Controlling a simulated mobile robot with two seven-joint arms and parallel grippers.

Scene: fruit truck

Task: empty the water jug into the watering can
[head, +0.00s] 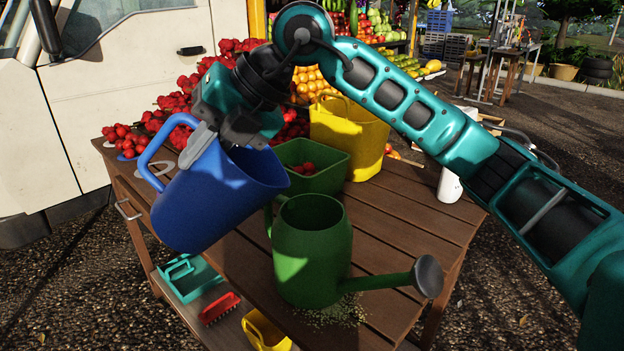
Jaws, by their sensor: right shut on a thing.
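The blue water jug (214,200) is held up in the air at the left, tilted with its mouth toward the right. My right gripper (200,140) is shut on the jug near its handle and upper rim. The green watering can (311,248) stands upright on the wooden table, its open top just to the right of the jug and its spout pointing right. The jug's mouth is above and left of the can's opening. I cannot see into the jug, and no stream of water shows. My left gripper is not in view.
The wooden table (420,225) holds a green bin (325,178) with red fruit, a yellow bucket (348,140) and a white container (449,186). Red fruit (170,105) is heaped behind the jug. A teal caddy (192,280) and red brush (219,308) sit below. The table's right side is mostly clear.

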